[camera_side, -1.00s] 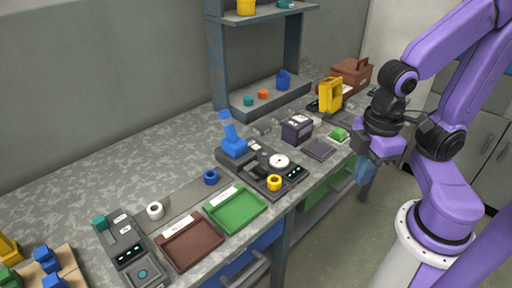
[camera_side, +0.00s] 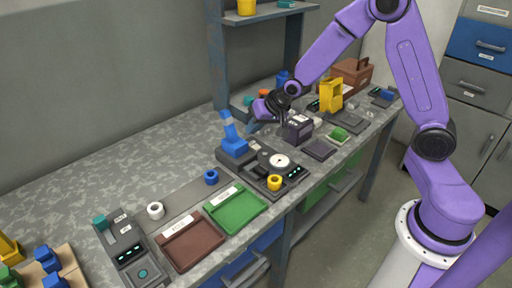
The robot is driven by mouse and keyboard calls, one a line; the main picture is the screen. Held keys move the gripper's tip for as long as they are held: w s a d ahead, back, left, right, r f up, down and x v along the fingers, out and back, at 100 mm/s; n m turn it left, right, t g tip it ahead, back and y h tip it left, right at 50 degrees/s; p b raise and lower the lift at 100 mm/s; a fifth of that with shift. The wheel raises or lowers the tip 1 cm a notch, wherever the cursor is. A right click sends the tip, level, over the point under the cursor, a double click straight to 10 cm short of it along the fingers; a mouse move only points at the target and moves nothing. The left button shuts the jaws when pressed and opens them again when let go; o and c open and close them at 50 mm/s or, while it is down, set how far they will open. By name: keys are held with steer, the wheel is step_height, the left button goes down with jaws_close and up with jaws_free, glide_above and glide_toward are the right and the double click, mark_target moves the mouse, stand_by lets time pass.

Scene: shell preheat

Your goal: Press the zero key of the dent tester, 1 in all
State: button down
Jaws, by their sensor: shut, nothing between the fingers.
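Several bench devices are in view, and their labels are too small to read, so I cannot tell for certain which is the dent tester or which is its zero key. A dark device (camera_side: 262,166) with a blue lever, a white round plate and a small lit display stands mid-bench. Another dark device (camera_side: 128,252) with a teal knob, a lit display and a round teal-ringed spot stands at the front left. My gripper (camera_side: 254,127) is shut and empty, above the back of the bench, behind and apart from the blue-lever device. Its fingertips are small and partly unclear.
A brown tray (camera_side: 191,264) and a green tray (camera_side: 239,225) lie at the front edge. A white ring (camera_side: 155,210), a blue ring (camera_side: 211,177) and a yellow ring (camera_side: 274,183) stand nearby. A dark box (camera_side: 297,130), a yellow frame (camera_side: 330,94) and a shelf post (camera_side: 215,62) surround my gripper.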

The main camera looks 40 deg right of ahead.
mark_target(259, 147)
steer(key=w+d+f+m+t+h, duration=0.1)
steer(key=w+d+f+m+t, duration=0.1)
steer(key=w+d, duration=0.5)
steer(key=shift+d+f+m, duration=0.8)
steer(key=shift+d+m, duration=0.2)
steer(key=shift+m, duration=0.2)
steer(key=shift+f, duration=0.1)
steer(key=shift+w+f, duration=0.1)
steer(key=shift+f, duration=4.2)
steer(key=shift+f, duration=0.45)
steer(key=shift+f, duration=0.45)
steer(key=shift+r, duration=0.9)
steer(key=shift+r, duration=0.1)
